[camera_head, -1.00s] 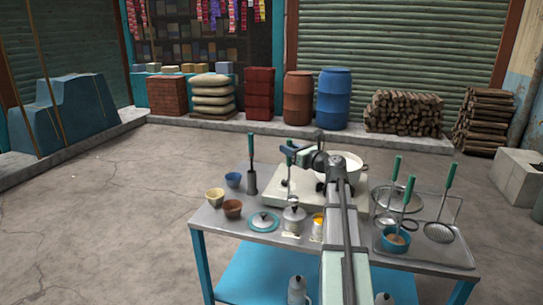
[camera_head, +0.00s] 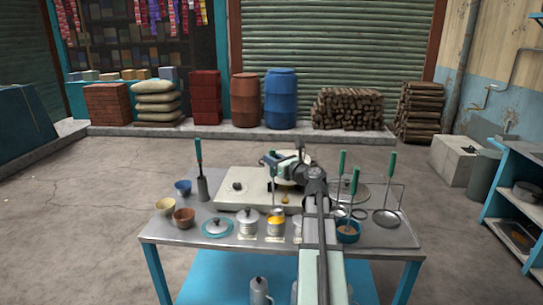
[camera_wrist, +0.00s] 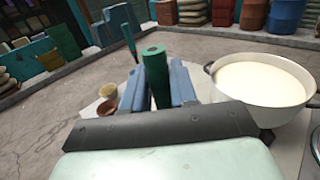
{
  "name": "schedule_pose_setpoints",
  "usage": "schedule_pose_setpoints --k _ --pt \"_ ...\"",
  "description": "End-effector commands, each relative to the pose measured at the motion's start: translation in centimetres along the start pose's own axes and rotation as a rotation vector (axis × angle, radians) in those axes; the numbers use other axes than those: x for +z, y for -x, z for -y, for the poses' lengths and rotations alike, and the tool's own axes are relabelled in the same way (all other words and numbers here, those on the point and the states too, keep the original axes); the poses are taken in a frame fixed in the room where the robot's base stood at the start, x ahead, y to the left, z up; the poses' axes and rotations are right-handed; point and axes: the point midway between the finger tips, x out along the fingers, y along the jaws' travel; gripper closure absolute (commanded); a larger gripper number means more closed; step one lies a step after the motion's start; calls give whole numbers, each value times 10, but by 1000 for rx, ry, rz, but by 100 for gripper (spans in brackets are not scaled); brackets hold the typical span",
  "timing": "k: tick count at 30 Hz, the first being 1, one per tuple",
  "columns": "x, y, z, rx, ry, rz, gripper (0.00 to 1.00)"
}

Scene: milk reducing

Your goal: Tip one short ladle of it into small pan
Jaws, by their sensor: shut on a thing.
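My gripper (camera_head: 272,160) is above the pale stove (camera_head: 228,193) on the table. In the wrist view its blue fingers (camera_wrist: 158,90) are closed on an upright green handle (camera_wrist: 159,72), seen from its top end. The handle's lower end and any ladle bowl are hidden there. A large white pot (camera_wrist: 262,98) filled with milk (camera_wrist: 262,84) stands right of the handle in the wrist view. In the head view the pot (camera_head: 292,180) is partly hidden behind my gripper and arm. I cannot make out the small pan in either view.
A green-handled tool stands in a metal holder (camera_head: 203,189) left of the stove. Bowls (camera_head: 184,218), a blue-rimmed lid (camera_head: 216,227) and a lidded canister (camera_head: 248,223) line the front left. A blue bowl (camera_head: 348,231) and strainers (camera_head: 386,218) are at the right.

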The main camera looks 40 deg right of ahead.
Motion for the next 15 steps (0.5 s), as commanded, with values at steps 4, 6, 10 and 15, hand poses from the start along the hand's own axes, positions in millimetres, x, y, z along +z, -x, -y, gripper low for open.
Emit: schedule_pose_setpoints --k 4,6,10,15 --pt "-12 0 0 0 -2 0 100" --pt "-18 0 0 0 -2 0 100" --pt "-28 0 0 0 -1 0 100" --pt "-42 0 0 0 -2 0 100"
